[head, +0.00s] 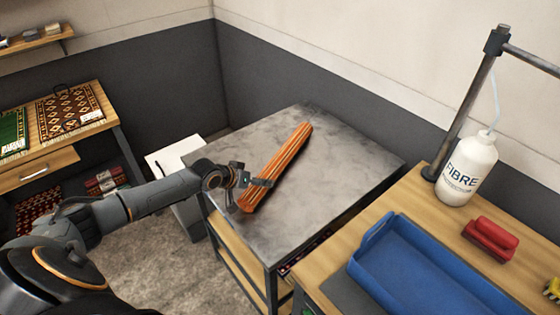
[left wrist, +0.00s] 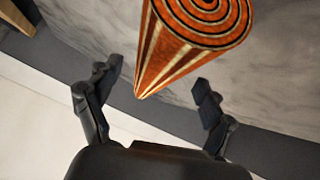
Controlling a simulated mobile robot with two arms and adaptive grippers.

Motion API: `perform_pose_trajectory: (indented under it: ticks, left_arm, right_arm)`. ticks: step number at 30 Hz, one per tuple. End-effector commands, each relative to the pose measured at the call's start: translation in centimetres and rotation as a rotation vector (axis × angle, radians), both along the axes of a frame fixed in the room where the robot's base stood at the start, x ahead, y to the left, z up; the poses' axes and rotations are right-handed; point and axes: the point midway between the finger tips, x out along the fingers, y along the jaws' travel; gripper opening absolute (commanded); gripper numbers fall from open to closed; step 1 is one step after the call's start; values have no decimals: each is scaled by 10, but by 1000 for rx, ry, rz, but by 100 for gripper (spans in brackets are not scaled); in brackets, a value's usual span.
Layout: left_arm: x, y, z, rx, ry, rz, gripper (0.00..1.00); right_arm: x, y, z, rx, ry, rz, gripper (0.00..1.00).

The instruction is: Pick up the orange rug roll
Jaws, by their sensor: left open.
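The orange rug roll (head: 279,165) has lengthwise pale and dark stripes. It lies slantwise on the grey stone-topped table (head: 345,170), its near end toward the left front edge. My left gripper (head: 258,183) is at the near part of the roll in the head view. In the left wrist view the roll (left wrist: 195,40) shows its spiral end and lies ahead of the left gripper (left wrist: 157,92). The fingers are spread apart, with the roll's tapering far part between and beyond the tips. I see no grip on it. My right gripper is not in view.
A blue tray (head: 365,262), a red brush-like item (head: 490,239) and a white FIBRE bottle (head: 467,170) stand on the wooden bench at right. A rug-covered wooden table (head: 98,125) is at left. The stone top right of the roll is clear.

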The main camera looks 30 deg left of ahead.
Motion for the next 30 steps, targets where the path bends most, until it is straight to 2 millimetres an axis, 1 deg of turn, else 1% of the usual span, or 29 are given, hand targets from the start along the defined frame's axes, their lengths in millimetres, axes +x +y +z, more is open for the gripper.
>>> perform_pose_trajectory:
  ticks: [2,3,6,10,16,17,18,20,21,23,24,26,27,28,30]
  left_arm:
    - [9,-3,-5,-2,-3,1,82]
    - [13,-4,-11,-3,-2,2,82]
    - [19,-5,-18,-1,-1,1,82]
    - [23,-6,-21,-1,-2,1,82]
    - [23,-6,-22,0,-1,0,82]
    - [23,-6,-22,0,-1,0,75]
    - [22,-6,-22,0,-1,0,67]
    - [22,-6,-22,0,-1,0,55]
    - [22,-6,-22,0,-1,0,47]
    - [22,-6,-22,0,-1,0,35]
    - [22,-6,-22,0,-1,0,26]
    - [22,-6,-22,0,-1,0,14]
    - [22,-6,-22,0,-1,0,6]
    - [22,-6,-22,0,-1,0,1]
    - [24,-6,-19,-1,-7,1,0]
  right_arm:
    - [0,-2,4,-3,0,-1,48]
    - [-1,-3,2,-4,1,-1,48]
    - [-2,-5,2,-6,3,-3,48]
    - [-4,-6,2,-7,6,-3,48]
    - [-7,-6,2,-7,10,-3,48]
    - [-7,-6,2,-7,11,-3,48]
    - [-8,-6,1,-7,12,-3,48]
    - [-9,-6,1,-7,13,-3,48]
    - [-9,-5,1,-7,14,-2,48]
    - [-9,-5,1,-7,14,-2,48]
    - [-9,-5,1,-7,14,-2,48]
    - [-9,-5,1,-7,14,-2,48]
    - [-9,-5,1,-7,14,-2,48]
    - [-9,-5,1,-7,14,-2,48]
    - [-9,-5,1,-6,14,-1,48]
